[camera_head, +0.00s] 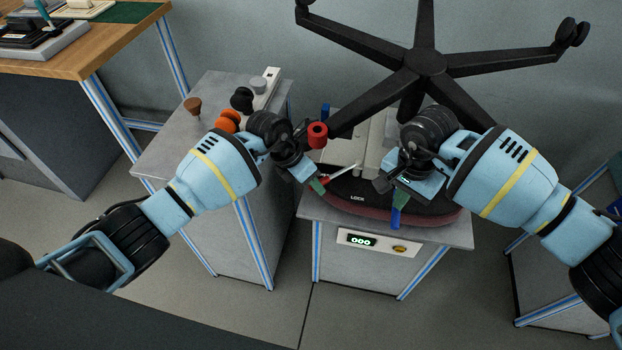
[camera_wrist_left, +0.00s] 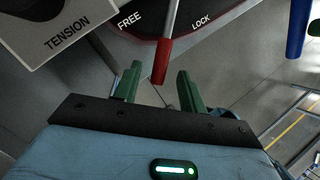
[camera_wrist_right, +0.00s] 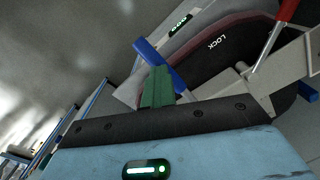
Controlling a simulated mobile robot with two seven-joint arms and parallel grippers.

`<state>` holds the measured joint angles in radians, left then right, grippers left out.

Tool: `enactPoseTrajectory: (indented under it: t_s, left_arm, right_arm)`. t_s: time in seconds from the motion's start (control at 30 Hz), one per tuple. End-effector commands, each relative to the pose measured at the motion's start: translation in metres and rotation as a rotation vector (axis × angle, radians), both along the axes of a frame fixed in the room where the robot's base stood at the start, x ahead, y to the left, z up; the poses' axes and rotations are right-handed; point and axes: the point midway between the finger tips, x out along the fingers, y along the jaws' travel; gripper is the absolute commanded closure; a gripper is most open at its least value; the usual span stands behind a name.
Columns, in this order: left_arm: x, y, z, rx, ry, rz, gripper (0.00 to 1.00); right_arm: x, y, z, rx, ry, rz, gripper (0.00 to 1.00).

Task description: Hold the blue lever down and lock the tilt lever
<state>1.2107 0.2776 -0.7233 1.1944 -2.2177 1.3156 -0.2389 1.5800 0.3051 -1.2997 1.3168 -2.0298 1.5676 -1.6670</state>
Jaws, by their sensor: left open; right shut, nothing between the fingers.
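The tilt lever, a thin metal rod with a red grip (camera_wrist_left: 162,60), sits between the FREE and LOCK labels in the left wrist view. It also shows in the right wrist view (camera_wrist_right: 289,10). My left gripper (camera_head: 318,186) is open, with its green fingers (camera_wrist_left: 160,86) on either side of the red grip's end; contact cannot be told. The blue lever (camera_head: 396,218) sticks out at the seat's front edge, right of LOCK. My right gripper (camera_wrist_right: 158,88) is shut and empty, its fingertips against or just over the blue lever (camera_wrist_right: 150,52).
The upturned chair's black star base (camera_head: 427,62) rises behind my grippers. Its dark seat (camera_head: 430,210) lies on a grey stand (camera_head: 450,232) with a display panel. A grey cabinet with knobs (camera_head: 165,150) is at left.

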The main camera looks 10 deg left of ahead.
Motion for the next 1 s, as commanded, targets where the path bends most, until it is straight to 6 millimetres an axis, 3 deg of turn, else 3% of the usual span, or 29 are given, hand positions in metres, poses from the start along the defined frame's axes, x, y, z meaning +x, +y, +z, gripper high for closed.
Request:
enactPoseTrajectory:
  t_s: [0.2,0.53,1.0]
  left_arm:
    - [-0.0002,-0.0001,-0.0011,0.001,0.001,0.0,0.59]
    - [-0.0002,0.0,-0.0009,0.0,0.001,-0.001,1.0]
    - [-0.0091,-0.0092,-0.0011,0.003,0.0,0.082,1.0]
  right_arm:
    - [0.0001,-0.0031,-0.0043,-0.006,0.001,-0.005,1.0]
    - [-0.0001,-0.003,-0.0044,-0.007,0.003,-0.005,1.0]
    - [-0.0003,-0.0028,-0.0045,-0.007,0.003,-0.004,1.0]
